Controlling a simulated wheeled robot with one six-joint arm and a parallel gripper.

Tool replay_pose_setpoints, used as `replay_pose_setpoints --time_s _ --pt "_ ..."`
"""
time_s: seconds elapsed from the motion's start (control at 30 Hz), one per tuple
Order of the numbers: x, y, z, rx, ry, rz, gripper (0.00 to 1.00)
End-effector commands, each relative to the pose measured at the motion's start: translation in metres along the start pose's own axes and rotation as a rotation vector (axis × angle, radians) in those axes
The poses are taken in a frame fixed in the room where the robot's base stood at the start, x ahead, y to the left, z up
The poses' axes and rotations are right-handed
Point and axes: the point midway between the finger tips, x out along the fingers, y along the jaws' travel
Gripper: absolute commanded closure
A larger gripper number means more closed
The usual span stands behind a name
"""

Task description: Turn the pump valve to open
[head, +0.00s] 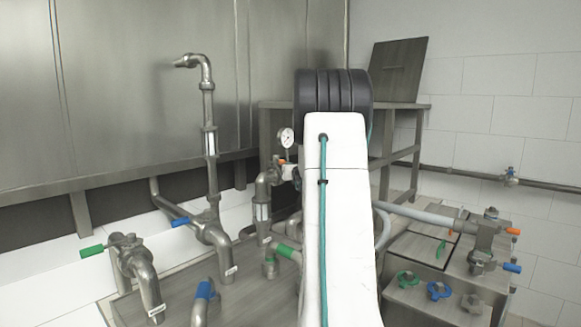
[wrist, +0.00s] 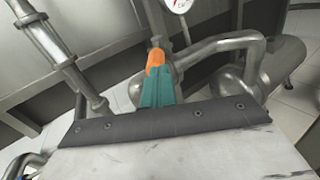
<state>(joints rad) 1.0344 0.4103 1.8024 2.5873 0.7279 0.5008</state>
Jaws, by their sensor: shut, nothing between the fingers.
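An orange valve handle (wrist: 154,58) shows in the wrist view, just beyond the tips of my teal gripper fingers (wrist: 157,80). The fingers are together and empty. They overlap the handle's near end in the picture; I cannot tell whether they touch it. In the head view an orange handle (head: 282,162) sits below the pressure gauge (head: 286,138), beside my white arm, which hides the gripper and part of the piping there. No label is legible, so I cannot tell for sure which handle is the pump valve.
Green (head: 92,251) and blue (head: 180,222) handles stand on pipes at the left. Another green handle (head: 284,251) is close left of my arm. At the right is a pipe fitting (head: 487,240) with orange and blue handles. A steel tank (head: 130,90) fills the back left.

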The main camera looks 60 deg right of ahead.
Motion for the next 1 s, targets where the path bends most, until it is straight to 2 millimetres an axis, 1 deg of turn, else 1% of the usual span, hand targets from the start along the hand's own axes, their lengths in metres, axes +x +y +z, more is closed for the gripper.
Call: replay_pose_setpoints --time_s 0.03,0.07,0.17,0.2,0.27,0.3,0.4,0.5,0.6,0.7,0.77,0.87,0.97,1.0 --pt "-0.003 -0.008 0.004 -0.091 -0.006 0.007 1.0" --pt "-0.004 -0.011 0.005 -0.161 -0.008 0.014 1.0" --pt "-0.012 -0.027 0.013 -0.457 -0.023 0.046 1.0" --pt "-0.017 -0.034 0.015 -0.595 -0.03 0.06 1.0" --pt "-0.024 -0.045 0.019 -0.812 -0.044 0.084 1.0" --pt "-0.028 -0.051 0.021 -0.959 -0.055 0.102 1.0" --pt "-0.041 -0.066 0.024 -1.289 -0.084 0.143 1.0" --pt "-0.051 -0.077 0.025 -1.547 -0.114 0.178 1.0" --pt "-0.059 -0.084 0.025 -1.716 -0.138 0.203 1.0" --pt "-0.061 -0.087 0.024 -1.803 -0.152 0.216 1.0" --pt "-0.06 -0.086 0.024 -1.823 -0.156 0.221 1.0" --pt "-0.051 -0.084 0.022 -1.828 -0.158 0.222 1.0" --pt "-0.035 -0.08 0.021 -1.825 -0.158 0.222 1.0" --pt "-0.027 -0.078 0.021 -1.825 -0.159 0.222 1.0"
